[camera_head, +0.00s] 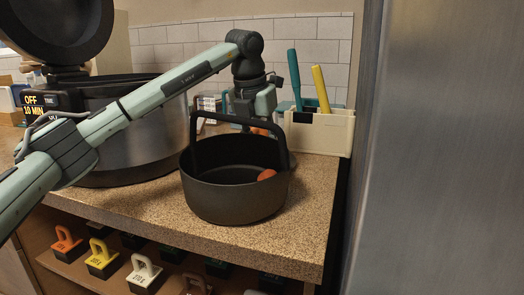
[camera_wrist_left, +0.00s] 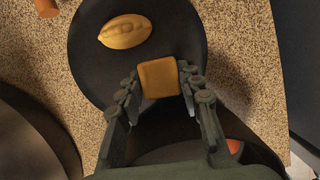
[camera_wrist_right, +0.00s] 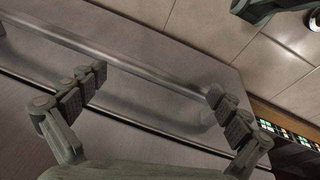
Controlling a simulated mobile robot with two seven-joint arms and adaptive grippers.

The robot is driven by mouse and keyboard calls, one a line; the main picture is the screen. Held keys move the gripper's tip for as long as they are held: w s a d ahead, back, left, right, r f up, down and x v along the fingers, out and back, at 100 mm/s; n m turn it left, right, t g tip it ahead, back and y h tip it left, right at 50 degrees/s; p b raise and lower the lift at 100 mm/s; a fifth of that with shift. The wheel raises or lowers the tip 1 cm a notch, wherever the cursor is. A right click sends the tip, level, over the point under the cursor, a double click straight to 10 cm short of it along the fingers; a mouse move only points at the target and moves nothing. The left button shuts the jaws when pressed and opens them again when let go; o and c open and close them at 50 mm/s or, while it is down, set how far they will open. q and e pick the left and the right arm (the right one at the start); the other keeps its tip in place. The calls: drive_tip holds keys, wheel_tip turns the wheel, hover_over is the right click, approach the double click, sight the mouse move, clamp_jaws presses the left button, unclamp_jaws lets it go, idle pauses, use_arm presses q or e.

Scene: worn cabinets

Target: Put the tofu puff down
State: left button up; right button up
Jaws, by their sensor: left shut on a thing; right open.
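The tofu puff is a golden-brown square block (camera_wrist_left: 160,77), seen in the left wrist view. My left gripper (camera_wrist_left: 159,80) is shut on it, one finger on each side. It is over a dark round plate or pan (camera_wrist_left: 190,35), which also bears a yellow-orange oval item (camera_wrist_left: 125,31). I cannot tell whether the puff touches the dark surface. In the head view my left gripper is behind the black pot with a tall handle (camera_head: 225,205), its fingertips mostly hidden. My right gripper (camera_wrist_right: 150,90) is open and empty in front of a steel surface with a bar handle.
The pot holds a red-orange item (camera_head: 267,174). A large dark cooker (camera_head: 140,140) with a raised lid stands left. A cream holder (camera_head: 320,132) with teal and yellow handles stands behind right. A tall steel panel (camera_head: 440,150) bounds the right. Coloured-handled items fill the shelf below the counter (camera_head: 180,228).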

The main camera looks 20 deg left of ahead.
use_arm(q)
drive_tip(key=shift+f, duration=0.1)
use_arm(e)
drive_tip(key=shift+f, duration=0.1)
use_arm(q)
drive_tip(key=shift+f, duration=0.15)
drive_tip(key=o, duration=1.1)
use_arm(e)
drive_tip(key=shift+w+r, duration=0.1)
drive_tip(key=shift+r, duration=0.25)
use_arm(q)
drive_tip(key=shift+o, duration=0.2)
drive_tip(key=shift+r, duration=0.55)
drive_tip(key=v, duration=1.1)
drive_tip(key=shift+s+r, duration=0.15)
drive_tip(key=shift+r, duration=0.05)
use_arm(e)
drive_tip(key=shift+s+f, duration=0.2)
